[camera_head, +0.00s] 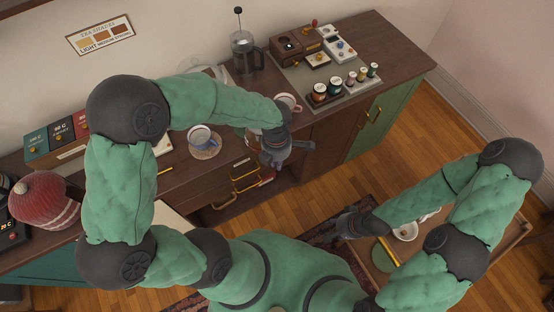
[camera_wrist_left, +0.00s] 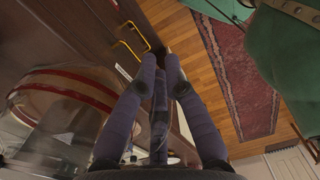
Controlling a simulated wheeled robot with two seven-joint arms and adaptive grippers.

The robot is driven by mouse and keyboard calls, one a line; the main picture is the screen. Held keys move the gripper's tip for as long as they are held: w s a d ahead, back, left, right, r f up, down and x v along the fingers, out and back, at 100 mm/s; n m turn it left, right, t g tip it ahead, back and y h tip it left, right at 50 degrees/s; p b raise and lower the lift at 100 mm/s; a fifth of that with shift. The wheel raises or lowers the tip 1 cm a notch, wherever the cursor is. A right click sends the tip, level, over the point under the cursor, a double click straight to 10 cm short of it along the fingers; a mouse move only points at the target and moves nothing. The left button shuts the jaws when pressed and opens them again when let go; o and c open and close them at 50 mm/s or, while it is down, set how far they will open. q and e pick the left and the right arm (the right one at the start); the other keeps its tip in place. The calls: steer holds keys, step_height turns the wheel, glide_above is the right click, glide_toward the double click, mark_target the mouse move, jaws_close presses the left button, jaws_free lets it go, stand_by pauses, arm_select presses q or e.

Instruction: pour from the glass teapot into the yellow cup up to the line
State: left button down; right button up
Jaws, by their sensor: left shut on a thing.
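My left gripper (camera_head: 276,152) is over the front edge of the counter. In the left wrist view the left gripper (camera_wrist_left: 163,62) has its fingers close together around a dark upright part, seemingly the handle of the glass teapot (camera_wrist_left: 65,120). The clear vessel with reddish bands fills the left of that view; in the head view it is mostly hidden by my arm. A pale cup (camera_head: 289,102) stands just behind my left wrist, partly covered. I cannot make out a yellow cup or its line. My right gripper (camera_head: 358,224) is low, beside the wooden tray; its fingers are unclear.
A blue cup (camera_head: 200,137) sits on a round coaster. A French press (camera_head: 245,54) stands at the back. A grey mat (camera_head: 345,84) holds several jars and small boxes. A striped red knitted thing (camera_head: 44,199) is far left. A wooden tray (camera_head: 500,240) holds a white bowl (camera_head: 405,231).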

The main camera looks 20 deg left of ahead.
arm_select(q)
steer(key=shift+s+d+r+g+h+p, duration=0.1)
steer(key=shift+r+g+h+p, duration=0.2)
steer(key=shift+r+p, duration=0.95)
steer(key=shift+r+g+h+p, duration=0.4)
steer(key=shift+r+p, duration=0.4)
steer(key=shift+p, duration=1.15)
steer(key=shift+r+g+h+p, duration=0.4)
steer(key=shift+r+p, duration=0.85)
steer(key=shift+r, duration=0.15)
steer(key=shift+r+g+h+p, duration=0.3)
steer(key=shift+r+h+p, duration=0.15)
steer(key=shift+r, duration=0.5)
step_height(320, 180, down, 6)
steer(key=t+y+b, duration=0.2)
steer(key=b, duration=0.4)
steer(key=shift+y, duration=0.25)
steer(key=shift+r+p, duration=0.2)
steer(key=shift+p, duration=0.1)
